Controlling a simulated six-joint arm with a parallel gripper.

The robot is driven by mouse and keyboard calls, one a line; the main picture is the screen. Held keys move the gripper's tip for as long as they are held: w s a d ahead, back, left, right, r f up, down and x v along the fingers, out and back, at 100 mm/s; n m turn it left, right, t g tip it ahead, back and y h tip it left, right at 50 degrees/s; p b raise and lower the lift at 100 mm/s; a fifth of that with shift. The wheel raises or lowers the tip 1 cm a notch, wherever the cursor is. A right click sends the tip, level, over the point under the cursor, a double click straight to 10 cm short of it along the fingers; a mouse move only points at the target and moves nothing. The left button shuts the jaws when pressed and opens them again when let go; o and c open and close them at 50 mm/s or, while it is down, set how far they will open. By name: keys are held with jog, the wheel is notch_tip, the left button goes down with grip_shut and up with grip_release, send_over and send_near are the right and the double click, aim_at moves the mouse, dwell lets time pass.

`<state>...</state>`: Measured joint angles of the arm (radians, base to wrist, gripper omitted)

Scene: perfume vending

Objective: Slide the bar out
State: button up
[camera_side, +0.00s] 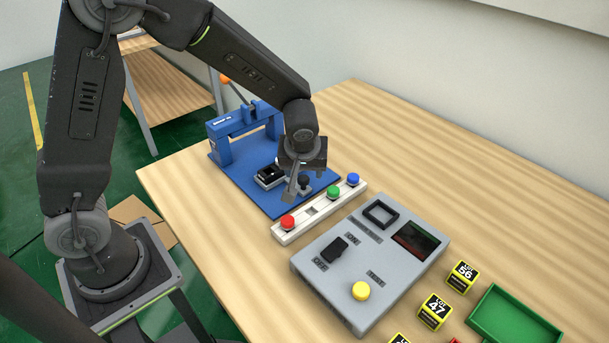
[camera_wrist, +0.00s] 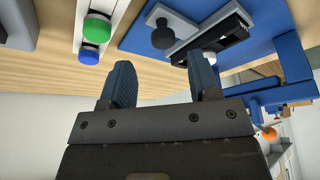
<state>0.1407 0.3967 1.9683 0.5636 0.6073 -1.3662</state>
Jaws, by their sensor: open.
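The bar appears to be the small grey slide with a black knob (camera_side: 304,181) on the blue fixture plate (camera_side: 238,185); the knob also shows near the top of the wrist view (camera_wrist: 164,37). A dark block in a grey holder (camera_side: 268,177) sits beside it, to the left in the side view. My gripper (camera_side: 295,188) hangs over the plate right by the knob. In the wrist view my gripper (camera_wrist: 162,75) has its two fingers apart with nothing between them. The knob lies beyond the fingertips there, apart from them in that picture. Part of the slide is hidden by my gripper in the side view.
A white strip (camera_side: 300,223) with red, green and blue buttons lies close in front of the plate. A blue arch (camera_side: 243,130) stands at the plate's back. A grey control box (camera_side: 340,285), yellow cubes (camera_side: 435,312) and a green tray (camera_side: 515,322) lie to the right.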

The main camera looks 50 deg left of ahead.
jog(key=v, duration=0.8)
jog(key=shift+s+r, duration=0.15)
jog(key=shift+r, duration=0.2)
jog(key=shift+d+r, duration=0.1)
jog(key=s+a+r+m+t+h, duration=0.1)
jog(key=s+r+m, duration=0.3)
jog(key=s, duration=0.5)
jog(key=s+a+r+m+t+h, duration=0.1)
jog(key=s+r+m+h, duration=0.1)
jog(key=s+r+m, duration=0.3)
jog(key=s, duration=0.4)
jog(key=shift+s, duration=0.25)
jog(key=shift+a, duration=0.1)
